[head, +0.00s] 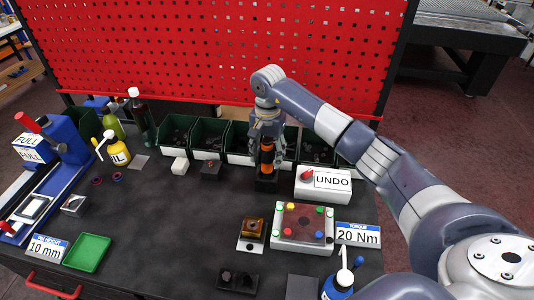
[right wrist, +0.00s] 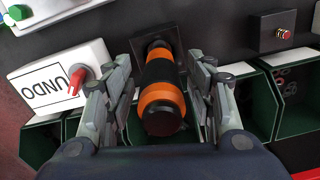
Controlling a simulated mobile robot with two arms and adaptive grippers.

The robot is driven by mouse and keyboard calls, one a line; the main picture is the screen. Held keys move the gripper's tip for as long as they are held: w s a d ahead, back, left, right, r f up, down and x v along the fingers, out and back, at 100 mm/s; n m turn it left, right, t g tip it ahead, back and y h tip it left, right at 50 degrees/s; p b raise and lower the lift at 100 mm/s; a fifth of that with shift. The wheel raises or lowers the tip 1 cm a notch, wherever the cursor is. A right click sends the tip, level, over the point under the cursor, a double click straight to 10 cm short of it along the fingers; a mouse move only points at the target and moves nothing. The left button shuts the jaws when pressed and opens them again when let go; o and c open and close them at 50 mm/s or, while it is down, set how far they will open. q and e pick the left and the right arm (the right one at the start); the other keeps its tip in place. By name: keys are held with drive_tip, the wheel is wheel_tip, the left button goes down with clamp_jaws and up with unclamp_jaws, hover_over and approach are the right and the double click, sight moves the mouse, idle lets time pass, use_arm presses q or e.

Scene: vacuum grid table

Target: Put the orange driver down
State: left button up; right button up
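The orange driver (head: 267,160), orange with black bands, stands upright at its black square holder (head: 266,186) on the table. It also shows in the right wrist view (right wrist: 161,98), its lower end at the dark holder (right wrist: 146,30). My right gripper (head: 267,145) is above the holder with its fingers around the driver. In the right wrist view the fingers of the right gripper (right wrist: 161,75) stand on both sides of the driver, with a visible gap on each side. How deep the driver sits in the holder is hidden. My left gripper is not in view.
The white UNDO box (head: 322,184) with a red knob stands close right of the holder. Green bins (head: 208,138) line up behind. A board with coloured buttons (head: 303,228) lies in front. The table left of the holder is mostly clear.

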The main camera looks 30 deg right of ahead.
drive_tip(key=shift+r, duration=0.2)
drive_tip(key=shift+w+r, duration=0.1)
drive_tip(key=shift+r, duration=0.2)
wheel_tip(320, 180, up, 11)
drive_tip(key=b, duration=0.3)
drive_tip(key=shift+f, duration=0.2)
drive_tip(key=shift+r, duration=0.4)
drive_tip(key=shift+s+f, duration=0.1)
drive_tip(key=shift+s, duration=0.1)
